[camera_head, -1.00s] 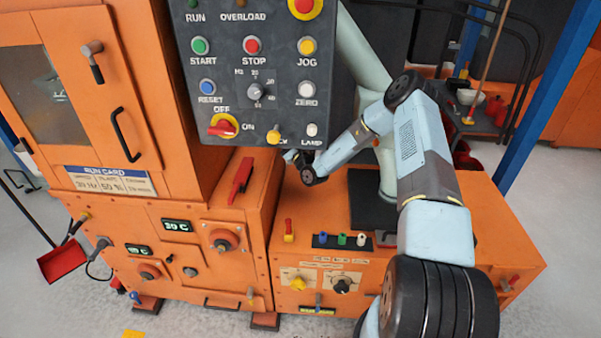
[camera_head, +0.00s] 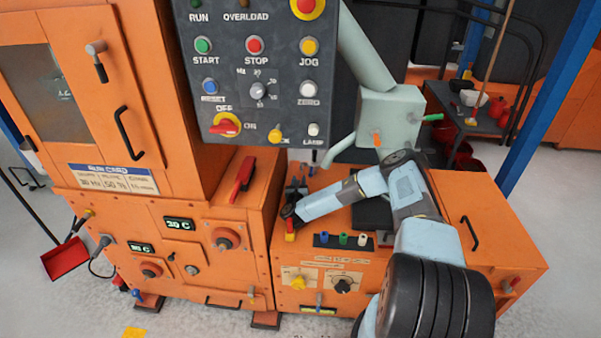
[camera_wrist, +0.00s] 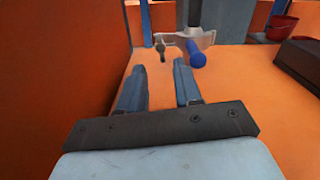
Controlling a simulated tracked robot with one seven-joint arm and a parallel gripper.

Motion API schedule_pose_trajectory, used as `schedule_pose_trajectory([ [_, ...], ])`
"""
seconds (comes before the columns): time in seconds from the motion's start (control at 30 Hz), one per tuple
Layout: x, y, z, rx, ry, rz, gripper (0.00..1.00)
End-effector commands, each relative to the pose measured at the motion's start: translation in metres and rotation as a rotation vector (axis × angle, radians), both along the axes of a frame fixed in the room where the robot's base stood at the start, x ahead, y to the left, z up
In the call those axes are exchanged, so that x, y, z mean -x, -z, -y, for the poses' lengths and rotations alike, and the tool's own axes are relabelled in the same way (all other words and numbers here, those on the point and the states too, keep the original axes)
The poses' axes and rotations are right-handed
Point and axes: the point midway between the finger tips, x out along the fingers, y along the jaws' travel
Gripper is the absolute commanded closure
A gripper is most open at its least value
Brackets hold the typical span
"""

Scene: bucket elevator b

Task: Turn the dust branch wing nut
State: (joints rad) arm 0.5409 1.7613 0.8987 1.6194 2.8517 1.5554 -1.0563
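My gripper (camera_wrist: 159,72) is open in the wrist view, its two fingers apart with nothing between them, above the orange cabinet top. Ahead of the fingertips stands a thin upright pipe (camera_wrist: 193,15) with a pale bracket (camera_wrist: 180,39) at its foot. A blue cylindrical knob (camera_wrist: 196,55) points toward me from the bracket, just beyond the right finger. A small dark stem (camera_wrist: 160,48) hangs to its left. I cannot tell which part is the dust branch wing nut. In the head view my gripper (camera_head: 297,183) is small, just below the control panel.
The grey control panel (camera_head: 262,75) overhangs the gripper area. An orange wall (camera_wrist: 60,70) rises close on the left in the wrist view. A dark block (camera_wrist: 300,62) lies right. A pale green box (camera_head: 388,117) with orange and green handles stands behind my arm.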

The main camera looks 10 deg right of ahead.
Motion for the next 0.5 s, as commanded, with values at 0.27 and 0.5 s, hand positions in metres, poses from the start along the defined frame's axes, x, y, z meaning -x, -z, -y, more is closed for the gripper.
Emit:
schedule_pose_trajectory([
  [0.27,-0.030,0.000,0.011,0.001,0.005,0.000,0.66],
  [0.5,-0.059,0.000,0.020,0.000,0.004,0.000,0.66],
])
